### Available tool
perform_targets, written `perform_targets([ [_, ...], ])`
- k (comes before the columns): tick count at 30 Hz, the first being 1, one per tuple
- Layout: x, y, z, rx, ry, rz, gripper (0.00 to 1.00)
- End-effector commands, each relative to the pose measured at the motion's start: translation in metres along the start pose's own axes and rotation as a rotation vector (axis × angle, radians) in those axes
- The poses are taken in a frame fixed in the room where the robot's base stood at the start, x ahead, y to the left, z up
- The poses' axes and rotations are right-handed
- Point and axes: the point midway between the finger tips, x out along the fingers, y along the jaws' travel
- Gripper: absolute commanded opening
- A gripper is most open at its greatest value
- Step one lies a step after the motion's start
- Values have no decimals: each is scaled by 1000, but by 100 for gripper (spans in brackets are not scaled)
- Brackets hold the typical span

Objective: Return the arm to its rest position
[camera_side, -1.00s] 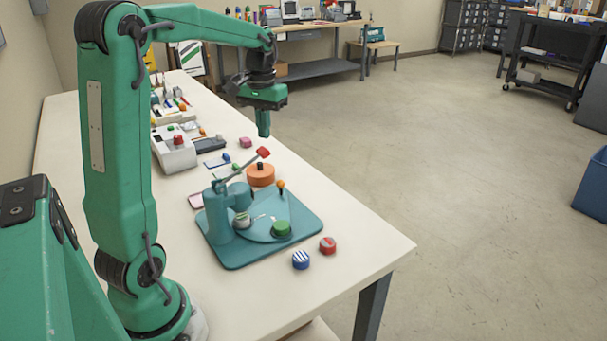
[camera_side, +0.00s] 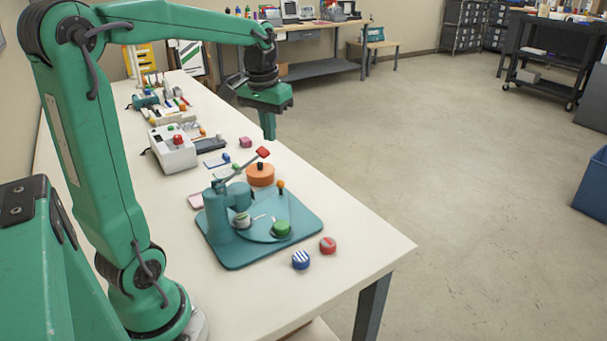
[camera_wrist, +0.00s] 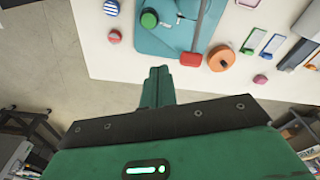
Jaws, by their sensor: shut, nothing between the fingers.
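My gripper (camera_side: 268,126) is shut and empty. In the side view it hangs pointing down, above and behind the teal fixture, near the table's right edge. In the wrist view my gripper (camera_wrist: 158,85) shows its closed fingers over the floor just beyond the table edge. The arm is raised, its upper link leaning back to the left and its forearm reaching out over the table. The teal fixture (camera_side: 233,262) stands on the white table (camera_side: 350,262), with a red-tipped lever (camera_side: 262,153) and a green round piece (camera_side: 282,228) on it.
An orange round block (camera_side: 260,174) sits behind the fixture. A blue-striped piece (camera_side: 300,259) and a red piece (camera_side: 327,245) lie in front. A white box with a red button (camera_side: 172,150) stands farther back. Open floor (camera_side: 430,150) lies to the right.

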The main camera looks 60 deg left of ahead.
Motion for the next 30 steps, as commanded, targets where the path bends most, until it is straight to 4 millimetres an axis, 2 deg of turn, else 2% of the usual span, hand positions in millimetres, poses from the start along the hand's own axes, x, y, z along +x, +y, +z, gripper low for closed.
perform_targets([
  [1, -4, 10, 10, 26, 23, 3, 0],
  [6, -11, 34, 40, 100, 94, 15, 0],
  [15, -13, 67, 96, 228, 217, 50, 0],
  [24, -2, 86, 146, 344, 330, 98, 0],
  [30, 5, 91, 163, 385, 371, 118, 0],
])
